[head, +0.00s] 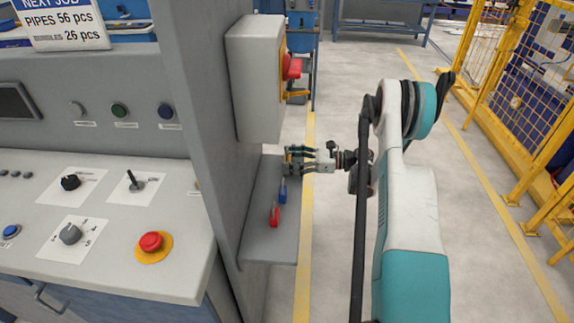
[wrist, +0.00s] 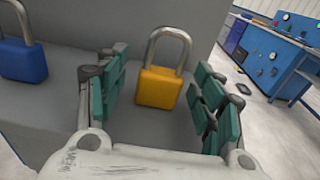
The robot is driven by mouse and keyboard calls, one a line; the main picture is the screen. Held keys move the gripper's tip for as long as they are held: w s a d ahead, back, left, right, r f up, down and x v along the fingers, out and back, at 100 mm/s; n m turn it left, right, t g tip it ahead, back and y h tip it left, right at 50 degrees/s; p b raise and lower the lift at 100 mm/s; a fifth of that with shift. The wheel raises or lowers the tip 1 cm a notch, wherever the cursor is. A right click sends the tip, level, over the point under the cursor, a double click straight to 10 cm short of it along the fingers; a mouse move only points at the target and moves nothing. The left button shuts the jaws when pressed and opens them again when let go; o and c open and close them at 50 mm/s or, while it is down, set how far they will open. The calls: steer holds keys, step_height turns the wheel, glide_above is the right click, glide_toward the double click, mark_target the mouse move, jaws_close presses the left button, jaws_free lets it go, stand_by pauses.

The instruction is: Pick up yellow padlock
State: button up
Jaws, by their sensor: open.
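The yellow padlock (wrist: 160,88) stands upright on a grey shelf, its metal shackle up, in the middle of the wrist view. My gripper (wrist: 161,76) is open, with one green-padded finger to the left of the padlock and one to the right. Gaps show between the padlock and both fingers, so it is not gripped. In the head view my gripper (head: 300,156) reaches left over the far end of the shelf, and its fingers mostly hide the yellow padlock there.
A blue padlock (wrist: 22,60) stands left of the yellow one; it also shows in the head view (head: 283,191). A red padlock (head: 274,215) is nearer on the shelf (head: 270,245). A grey switch box (head: 255,80) with a red knob hangs above. Open floor lies right.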

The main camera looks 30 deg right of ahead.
steer(key=shift+w+a+f, duration=0.1)
steer(key=shift+w+a, duration=0.35)
steer(key=shift+a, duration=0.1)
steer(key=c, duration=1.2)
steer(key=shift+s+d+r+p, duration=0.15)
steer(key=shift+d+r+p, duration=0.1)
steer(key=shift+r+p, duration=0.45)
step_height(320, 180, up, 6)
steer(key=p, duration=0.2)
steer(key=shift+p, duration=0.3)
steer(key=p+v, duration=0.1)
steer(key=v, duration=0.5)
steer(key=f+p+v, duration=0.1)
steer(key=v, duration=0.6)
steer(key=p+v, duration=0.2)
steer(key=v, duration=0.4)
steer(key=shift+s+d+f, duration=0.15)
steer(key=shift+d, duration=0.1)
